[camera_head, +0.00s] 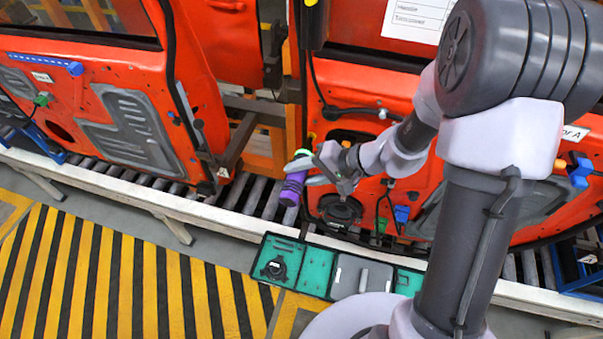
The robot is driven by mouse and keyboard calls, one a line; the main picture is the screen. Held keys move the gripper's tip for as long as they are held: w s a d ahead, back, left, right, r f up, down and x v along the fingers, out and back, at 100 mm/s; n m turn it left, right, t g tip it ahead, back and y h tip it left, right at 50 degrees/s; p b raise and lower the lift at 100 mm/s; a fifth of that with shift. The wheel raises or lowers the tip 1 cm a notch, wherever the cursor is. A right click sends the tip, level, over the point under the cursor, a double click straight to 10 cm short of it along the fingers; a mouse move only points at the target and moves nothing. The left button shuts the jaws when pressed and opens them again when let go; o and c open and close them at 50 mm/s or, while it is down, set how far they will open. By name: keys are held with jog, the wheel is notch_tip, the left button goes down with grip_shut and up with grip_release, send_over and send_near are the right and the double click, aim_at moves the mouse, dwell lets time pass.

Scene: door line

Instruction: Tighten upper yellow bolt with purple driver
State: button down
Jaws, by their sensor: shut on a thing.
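The purple driver (292,188) is in my gripper (312,170), in front of the orange door right of the middle. The driver hangs tilted, its purple body lowest, with a green ring and a pale part above. My gripper is shut on it near its upper part. A small yellow spot, seemingly the upper yellow bolt (311,3), shows at the top edge on a dark upright part, well above the driver. The driver's tip is not clear.
A teal tray (309,282) with a black holder stands below, in front of the white conveyor rail (225,219). Another orange door (105,100) is at the left. Blue and green fittings stick out from the doors. The yellow-black striped floor (120,285) is clear.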

aim_at(297, 197)
jog(key=shift+w+r, duration=0.1)
dwell(0.3)
jog(key=shift+s+a+f+b, duration=0.15)
jog(key=shift+s+b, duration=0.25)
jog(key=shift+b, duration=0.15)
jog(key=shift+s+a+f+b, duration=0.1)
jog(key=shift+s+b, duration=0.3)
jog(key=shift+b, duration=0.1)
jog(key=s+b, duration=0.1)
jog(key=s+a, duration=0.1)
jog(key=s, duration=0.1)
jog(key=s+b, duration=0.1)
jog(key=shift+s+a+b, duration=0.15)
jog(key=shift+a+b, duration=0.15)
jog(key=shift+b, duration=0.05)
jog(key=shift+s+a+r, duration=0.1)
jog(key=shift+s+r, duration=0.1)
jog(key=shift+s, duration=0.15)
